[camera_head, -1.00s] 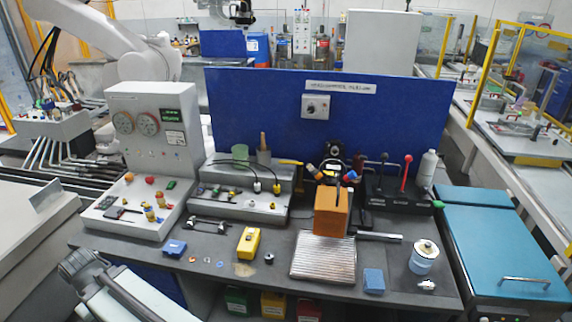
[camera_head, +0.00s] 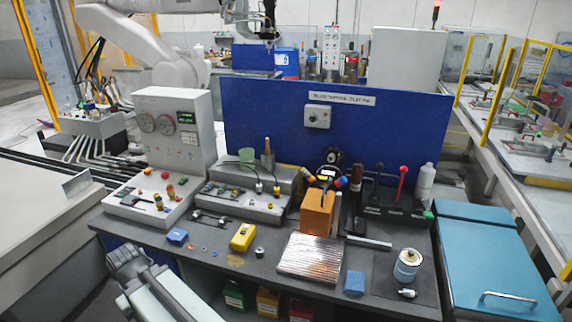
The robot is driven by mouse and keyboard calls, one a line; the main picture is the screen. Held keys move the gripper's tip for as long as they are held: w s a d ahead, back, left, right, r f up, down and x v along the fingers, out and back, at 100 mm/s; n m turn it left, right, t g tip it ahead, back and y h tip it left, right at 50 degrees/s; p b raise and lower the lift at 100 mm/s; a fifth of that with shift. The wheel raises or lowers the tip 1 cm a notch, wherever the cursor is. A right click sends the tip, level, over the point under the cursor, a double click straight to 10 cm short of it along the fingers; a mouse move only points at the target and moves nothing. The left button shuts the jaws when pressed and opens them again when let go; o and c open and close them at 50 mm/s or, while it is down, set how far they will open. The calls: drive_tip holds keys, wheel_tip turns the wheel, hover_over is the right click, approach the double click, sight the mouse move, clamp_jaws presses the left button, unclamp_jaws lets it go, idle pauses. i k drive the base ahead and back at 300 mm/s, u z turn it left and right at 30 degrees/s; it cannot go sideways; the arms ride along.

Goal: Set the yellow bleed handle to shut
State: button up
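A small yellow lever-like part (camera_head: 308,174) shows at the back of the bench, by the blue panel and left of the black valve-like assembly (camera_head: 328,176). It may be the yellow bleed handle, but it is too small to tell its setting. The orange block (camera_head: 318,213) stands just in front of this assembly. Part of my arm shows at the lower left, in front of the bench. The fingers of my gripper are not in view, and nothing of mine touches the bench fittings.
The grey control console (camera_head: 152,202) and stepped grey fixture (camera_head: 240,201) stand on the left. A yellow box (camera_head: 243,237), ribbed metal plate (camera_head: 311,259), blue block (camera_head: 354,283) and tin (camera_head: 407,265) lie in front. A black lever box (camera_head: 392,210) and white bottle (camera_head: 425,181) stand right.

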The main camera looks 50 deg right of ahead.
sight(282, 166)
drive_tip(key=z, duration=0.05)
drive_tip(key=i, duration=0.85)
